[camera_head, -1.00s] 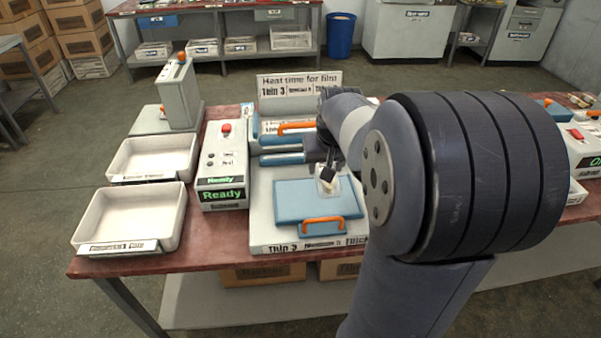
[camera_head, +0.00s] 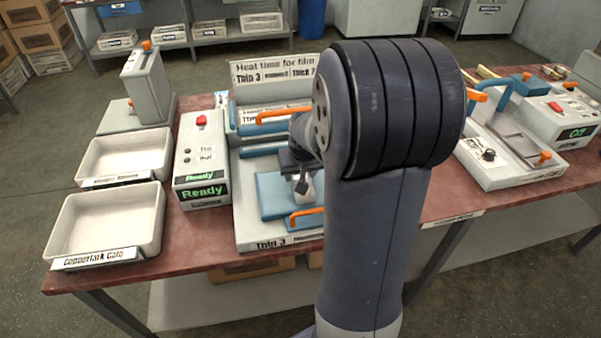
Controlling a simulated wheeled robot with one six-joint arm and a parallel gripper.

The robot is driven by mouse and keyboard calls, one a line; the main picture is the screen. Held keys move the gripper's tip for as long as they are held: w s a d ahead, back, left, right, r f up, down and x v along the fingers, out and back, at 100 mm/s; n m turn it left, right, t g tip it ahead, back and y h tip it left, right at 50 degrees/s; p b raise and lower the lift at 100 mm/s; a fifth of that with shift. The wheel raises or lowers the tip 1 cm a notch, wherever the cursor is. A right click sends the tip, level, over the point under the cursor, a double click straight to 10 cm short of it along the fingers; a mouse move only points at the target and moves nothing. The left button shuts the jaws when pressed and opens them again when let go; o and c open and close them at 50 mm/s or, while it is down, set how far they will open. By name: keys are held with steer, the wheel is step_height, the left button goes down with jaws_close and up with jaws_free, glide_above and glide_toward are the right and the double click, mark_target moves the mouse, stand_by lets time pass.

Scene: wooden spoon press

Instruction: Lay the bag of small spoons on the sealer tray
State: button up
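The sealer tray is the blue plate (camera_head: 270,194) on the front of the pale heat sealer marked "Thin 3", with an orange handle at its front edge. A small pale packet, which looks like the bag of small spoons (camera_head: 312,189), is at my fingertips over the right part of the tray. My gripper (camera_head: 302,186) points down there, and its dark fingertips look close together on the bag. I cannot tell whether the bag touches the tray. My own arm hides the tray's right side.
A control box reading "Ready" (camera_head: 202,165) stands left of the sealer. Two white bins (camera_head: 108,222) (camera_head: 125,157) sit farther left. A sign about film heat time (camera_head: 272,70) stands behind. Another sealer (camera_head: 510,160), its box reading "Off", is at right.

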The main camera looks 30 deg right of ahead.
steer(key=shift+f, duration=0.2)
steer(key=o, duration=1)
steer(key=shift+c, duration=0.2)
steer(key=shift+r, duration=0.15)
steer(key=shift+r, duration=0.25)
steer(key=v, duration=1.1)
steer(key=shift+s+r+p, duration=0.25)
steer(key=shift+s+p, duration=0.05)
steer(key=shift+p, duration=0.1)
steer(key=shift+a, duration=0.1)
